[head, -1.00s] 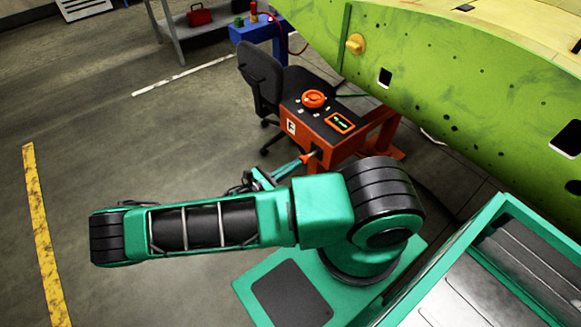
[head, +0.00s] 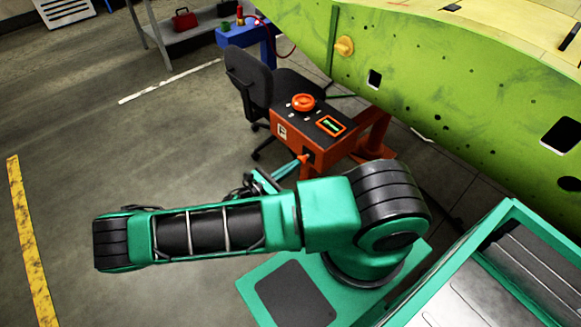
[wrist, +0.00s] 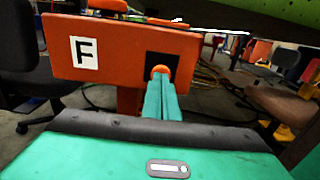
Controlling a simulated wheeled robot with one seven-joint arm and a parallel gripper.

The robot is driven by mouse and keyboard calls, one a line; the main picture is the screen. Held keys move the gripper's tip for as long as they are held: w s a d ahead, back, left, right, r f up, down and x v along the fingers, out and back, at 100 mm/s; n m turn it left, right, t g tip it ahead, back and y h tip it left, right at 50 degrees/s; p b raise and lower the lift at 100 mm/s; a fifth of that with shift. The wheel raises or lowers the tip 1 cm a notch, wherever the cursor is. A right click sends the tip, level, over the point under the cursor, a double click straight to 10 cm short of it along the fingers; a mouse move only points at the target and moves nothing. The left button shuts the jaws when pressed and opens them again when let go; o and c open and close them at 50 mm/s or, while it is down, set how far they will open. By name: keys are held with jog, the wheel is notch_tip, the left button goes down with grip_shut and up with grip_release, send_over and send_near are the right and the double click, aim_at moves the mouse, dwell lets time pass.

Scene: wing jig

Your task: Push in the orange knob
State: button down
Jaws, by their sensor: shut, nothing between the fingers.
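The orange knob (wrist: 160,72) sits on a black plate (wrist: 163,65) on the front of an orange box (wrist: 118,50) marked "F". In the head view the knob (head: 304,159) is small and sticks out of the box's near side. My gripper (wrist: 160,82) is shut and empty. Its teal fingers point at the knob and overlap its lower part in the wrist view. The tips are at or very close to the knob; I cannot tell whether they touch it. In the head view my gripper (head: 298,163) is partly hidden behind my arm.
An orange handwheel (head: 302,102) and a lit display (head: 331,126) are on the box's top. A black chair (head: 250,82) stands behind the box at left. The green wing panel (head: 430,110) rises at right, with a yellow-orange knob (head: 344,46). Open floor lies at left.

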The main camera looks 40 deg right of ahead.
jog(key=s+a, duration=0.1)
jog(key=a, duration=1.3)
jog(key=shift+s, duration=0.2)
jog(key=s+d+r+m+g+y, duration=0.25)
jog(key=r+m+y, duration=0.2)
jog(key=r, duration=0.35)
jog(key=s+d+r+m+g+y, duration=0.1)
jog(key=d+r+m+g+y, duration=0.25)
jog(key=r+m, duration=0.35)
jog(key=s+d+r+m+g+y, duration=0.2)
jog(key=d+r+m+y, duration=0.25)
jog(key=r, duration=0.35)
jog(key=s+d+r+m+t+y, duration=0.2)
jog(key=s+r+m+t, duration=0.1)
jog(key=s+r, duration=0.4)
jog(key=s+d+r+m+t+y, duration=0.2)
jog(key=s+r+m+t+y, duration=0.1)
jog(key=s+r+m, duration=0.3)
jog(key=shift+s+r+y, duration=0.35)
jog(key=shift+s+r, duration=0.2)
jog(key=shift+s, duration=0.5)
